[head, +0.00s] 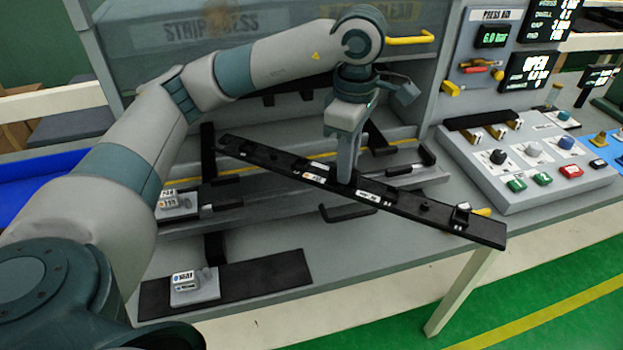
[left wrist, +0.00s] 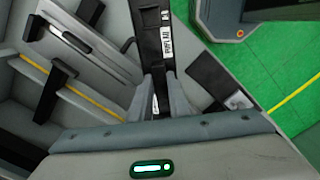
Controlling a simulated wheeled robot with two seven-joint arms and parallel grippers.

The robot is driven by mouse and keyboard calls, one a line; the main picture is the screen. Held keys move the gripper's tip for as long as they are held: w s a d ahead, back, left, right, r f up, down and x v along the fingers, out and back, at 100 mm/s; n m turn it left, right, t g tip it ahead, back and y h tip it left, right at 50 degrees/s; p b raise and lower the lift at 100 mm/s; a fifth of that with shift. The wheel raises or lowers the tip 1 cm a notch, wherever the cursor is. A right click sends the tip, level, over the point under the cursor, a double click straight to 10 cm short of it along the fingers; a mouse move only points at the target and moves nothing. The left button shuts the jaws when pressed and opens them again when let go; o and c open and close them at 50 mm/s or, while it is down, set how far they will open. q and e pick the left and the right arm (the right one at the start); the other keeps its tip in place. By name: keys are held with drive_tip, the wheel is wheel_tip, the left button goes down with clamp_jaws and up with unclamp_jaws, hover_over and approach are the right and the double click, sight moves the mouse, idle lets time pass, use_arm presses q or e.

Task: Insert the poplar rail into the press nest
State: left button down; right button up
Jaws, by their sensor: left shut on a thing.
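A long black rail (head: 420,207) with small white labels, which I take for the poplar rail, hangs slantwise above the press bed, its right end nearer the front edge. My left gripper (head: 347,176) is shut on it near its middle, and the rail also shows between the fingers in the left wrist view (left wrist: 152,45). The press nest looks to be the long grey bed (head: 245,212) with black brackets, behind and below the rail. The rail is turned across the bed and hides part of it. I cannot tell the clearance. My right gripper is not in view.
A control box (head: 520,165) with coloured buttons stands right of the press. A black mat (head: 265,276) with a small labelled block (head: 195,286) lies at the front left. The press hood (head: 130,45) overhangs the bed. A yellow handle (head: 408,40) is near my wrist.

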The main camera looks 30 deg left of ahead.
use_arm(q)
drive_tip(key=n, duration=0.2)
drive_tip(key=a+r+n, duration=0.1)
drive_tip(key=n, duration=0.2)
drive_tip(key=shift+w+a+r, duration=0.1)
drive_tip(key=shift+w+r, duration=0.05)
drive_tip(key=shift+w, duration=0.05)
drive_tip(key=n, duration=0.3)
drive_tip(key=shift+a+r, duration=0.3)
drive_tip(key=shift+r, duration=0.05)
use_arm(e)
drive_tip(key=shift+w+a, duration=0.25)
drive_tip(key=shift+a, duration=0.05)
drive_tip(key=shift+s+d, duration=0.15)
